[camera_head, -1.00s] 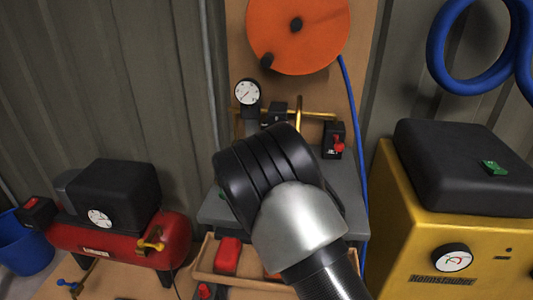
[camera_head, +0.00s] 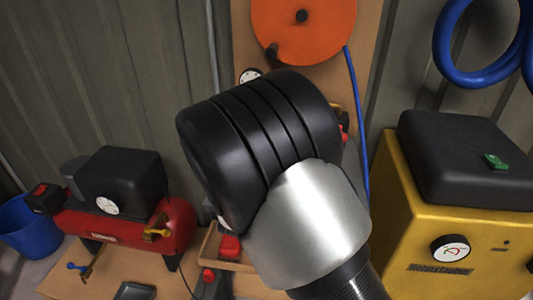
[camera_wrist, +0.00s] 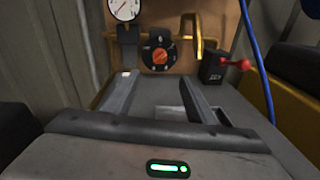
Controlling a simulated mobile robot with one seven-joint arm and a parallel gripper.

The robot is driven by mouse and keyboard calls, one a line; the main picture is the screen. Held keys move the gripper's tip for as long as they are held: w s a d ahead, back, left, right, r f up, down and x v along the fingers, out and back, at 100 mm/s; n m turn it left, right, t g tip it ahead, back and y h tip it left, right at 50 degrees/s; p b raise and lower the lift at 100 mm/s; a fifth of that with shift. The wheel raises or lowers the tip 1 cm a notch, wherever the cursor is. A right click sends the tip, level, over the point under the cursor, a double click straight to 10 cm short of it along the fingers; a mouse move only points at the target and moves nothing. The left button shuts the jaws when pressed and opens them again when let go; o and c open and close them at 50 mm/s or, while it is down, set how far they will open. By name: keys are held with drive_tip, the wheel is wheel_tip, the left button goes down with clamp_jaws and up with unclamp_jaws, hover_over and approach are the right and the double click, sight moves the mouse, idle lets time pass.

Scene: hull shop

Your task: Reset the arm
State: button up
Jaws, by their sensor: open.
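My gripper (camera_wrist: 157,82) shows in the wrist view with its two grey fingers apart and nothing between them. It points toward a grey bench top and a backboard.
A red compressor (camera_head: 125,226) stands on the left beside a blue bucket (camera_head: 33,232). A yellow machine (camera_head: 410,240) with a black top stands on the right. An orange reel (camera_head: 303,30) hangs above, with a blue hose (camera_head: 357,120). A tray (camera_head: 209,246) is partly hidden by my arm.

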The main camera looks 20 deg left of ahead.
drive_tip(key=w+d+r+m+g+h, duration=0.1)
drive_tip(key=d+r+m+h, duration=0.25)
drive_tip(key=d, duration=0.45)
drive_tip(key=w+d+r+m+g+h, duration=0.1)
drive_tip(key=d+r+m+h, duration=0.15)
drive_tip(key=d+m, duration=0.4)
drive_tip(key=d+r+m+g+h, duration=0.1)
drive_tip(key=d+r+m+h, duration=0.15)
drive_tip(key=d, duration=0.65)
drive_tip(key=s+d+r+m+g+h, duration=0.1)
drive_tip(key=s+d+m+g, duration=0.3)
drive_tip(key=s+d+m, duration=0.45)
drive_tip(key=s+d+m+g+h, duration=0.1)
drive_tip(key=s+d+m+g, duration=0.35)
drive_tip(key=d, duration=0.65)
drive_tip(key=s+a+r+m+y, duration=0.25)
drive_tip(key=s+m+y, duration=0.45)
drive_tip(key=s+m, duration=0.6)
wheel_tip(320, 180, up, 21)
drive_tip(key=s+n+p, duration=0.1)
drive_tip(key=p, duration=2)
drive_tip(key=shift+s+a+r+p, duration=0.15)
drive_tip(key=shift+s+a+p, duration=0.2)
drive_tip(key=shift+n+y, duration=0.25)
